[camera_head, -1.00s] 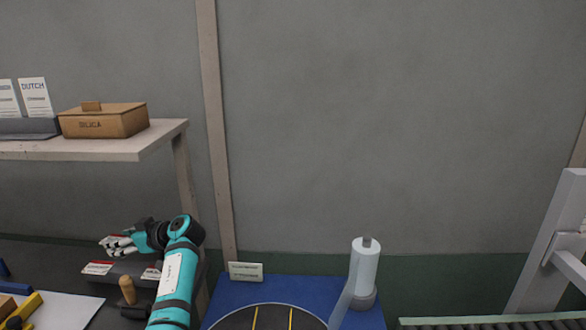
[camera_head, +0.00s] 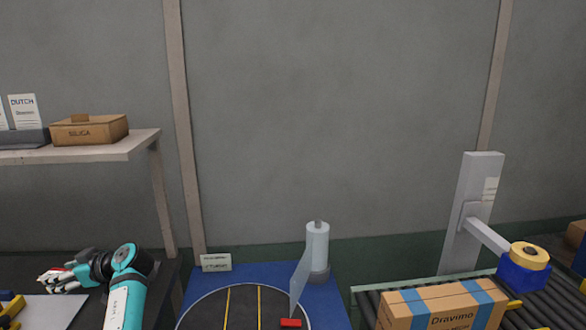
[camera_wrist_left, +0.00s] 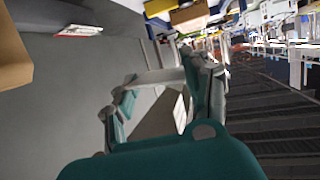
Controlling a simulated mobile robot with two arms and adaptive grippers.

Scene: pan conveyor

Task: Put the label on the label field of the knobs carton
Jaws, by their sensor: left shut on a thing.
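My left gripper (camera_head: 55,281) is at the lower left of the head view, low over the dark bench. It is shut on a small white label with a red band (camera_head: 57,272), mostly covered by the fingers. In the left wrist view the fingers (camera_wrist_left: 150,95) also show, with a pale piece between them. A brown carton (camera_head: 440,312) with blue bands and the word "Dravimo" lies on the roller conveyor at the lower right, far from the gripper. I cannot tell whether it is the knobs carton, and its label field is not visible. My right gripper is out of view.
A shelf (camera_head: 125,148) with a SILICA box (camera_head: 90,131) overhangs the bench.

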